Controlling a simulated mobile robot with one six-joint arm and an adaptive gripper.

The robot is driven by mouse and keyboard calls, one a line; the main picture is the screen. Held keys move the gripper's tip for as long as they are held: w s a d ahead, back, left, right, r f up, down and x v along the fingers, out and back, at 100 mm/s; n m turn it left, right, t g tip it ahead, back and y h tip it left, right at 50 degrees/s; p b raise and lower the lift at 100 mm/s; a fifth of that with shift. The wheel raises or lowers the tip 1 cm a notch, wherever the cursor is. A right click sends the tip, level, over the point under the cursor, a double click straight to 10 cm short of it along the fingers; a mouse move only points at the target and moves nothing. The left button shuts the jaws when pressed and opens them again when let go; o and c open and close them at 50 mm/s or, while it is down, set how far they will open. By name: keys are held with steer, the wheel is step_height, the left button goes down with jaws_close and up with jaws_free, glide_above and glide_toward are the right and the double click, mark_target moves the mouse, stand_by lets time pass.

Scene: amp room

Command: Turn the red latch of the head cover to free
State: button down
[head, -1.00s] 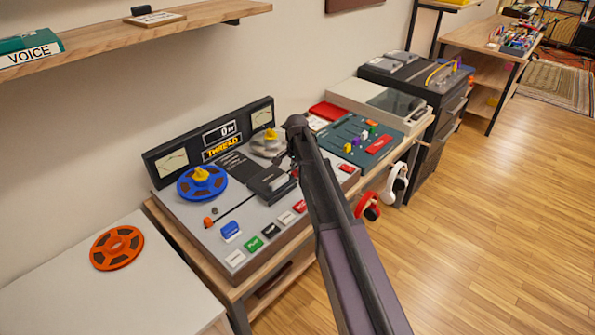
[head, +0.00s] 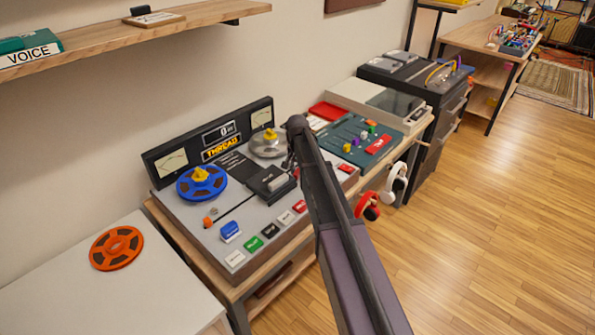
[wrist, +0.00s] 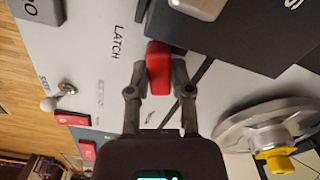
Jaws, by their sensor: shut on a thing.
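The red latch (wrist: 158,68) shows in the wrist view beside the dark head cover (wrist: 235,38), near the printed word LATCH. My gripper (wrist: 159,76) is shut on the latch, with one finger on each side of it. In the head view the head cover (head: 266,183) sits on the tape deck (head: 200,222). There my arm hides the latch and most of my gripper.
A silver reel (wrist: 262,128) with a yellow hub (wrist: 280,160) is close to the right finger in the wrist view. A toggle switch (wrist: 66,87) stands at the left. A blue reel (head: 187,190) lies on the deck's left.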

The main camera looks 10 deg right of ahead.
steer(key=n, duration=0.3)
steer(key=shift+d+n, duration=0.15)
steer(key=shift+n, duration=0.25)
steer(key=n, duration=0.3)
steer(key=shift+d+n, duration=0.15)
steer(key=shift+n, duration=0.15)
steer(key=n, duration=0.6)
steer(key=shift+d, duration=0.35)
steer(key=c, duration=0.5)
jaws_free()
steer(key=shift+w, duration=0.1)
steer(key=shift+r, duration=0.1)
